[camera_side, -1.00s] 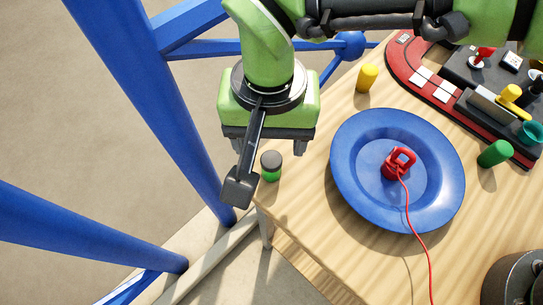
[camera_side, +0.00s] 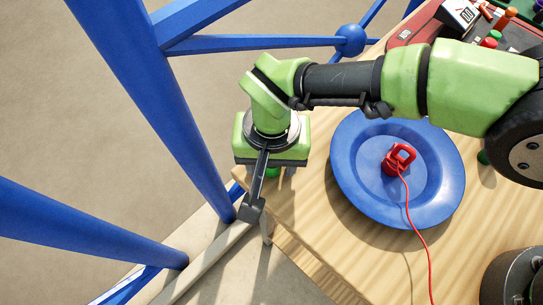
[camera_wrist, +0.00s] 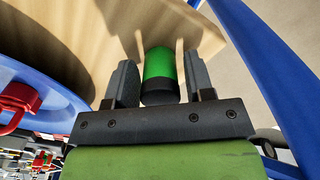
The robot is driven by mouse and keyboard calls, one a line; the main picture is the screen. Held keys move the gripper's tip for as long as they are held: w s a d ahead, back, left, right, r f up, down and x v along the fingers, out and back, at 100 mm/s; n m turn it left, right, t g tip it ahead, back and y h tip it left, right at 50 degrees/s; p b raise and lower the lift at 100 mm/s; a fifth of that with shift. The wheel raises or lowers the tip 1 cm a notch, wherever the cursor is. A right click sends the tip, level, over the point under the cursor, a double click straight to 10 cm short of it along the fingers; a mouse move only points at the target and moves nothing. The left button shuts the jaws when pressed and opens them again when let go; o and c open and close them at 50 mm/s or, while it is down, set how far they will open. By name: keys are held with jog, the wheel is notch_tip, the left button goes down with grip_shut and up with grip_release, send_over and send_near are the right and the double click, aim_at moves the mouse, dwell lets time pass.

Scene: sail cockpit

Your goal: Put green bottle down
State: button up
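The green bottle (camera_wrist: 159,66) has a dark cap and stands near the corner of the wooden table (camera_side: 313,225). In the side view only a bit of its green body (camera_side: 272,172) shows under my gripper (camera_side: 271,172). In the wrist view my gripper (camera_wrist: 159,75) has one finger on each side of the bottle. A narrow gap shows between the bottle and each fingertip, so the fingers look open around it. The cap is close to the gripper's palm. The bottle's base is hidden.
A blue plate (camera_side: 348,190) with a red corded object (camera_side: 397,160) lies right of my gripper. A blue frame (camera_side: 150,90) stands to the left, close to the table corner. A control panel (camera_side: 415,28) is at the back right, partly behind my arm.

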jog(key=c, duration=0.7)
jog(key=shift+r, duration=0.1)
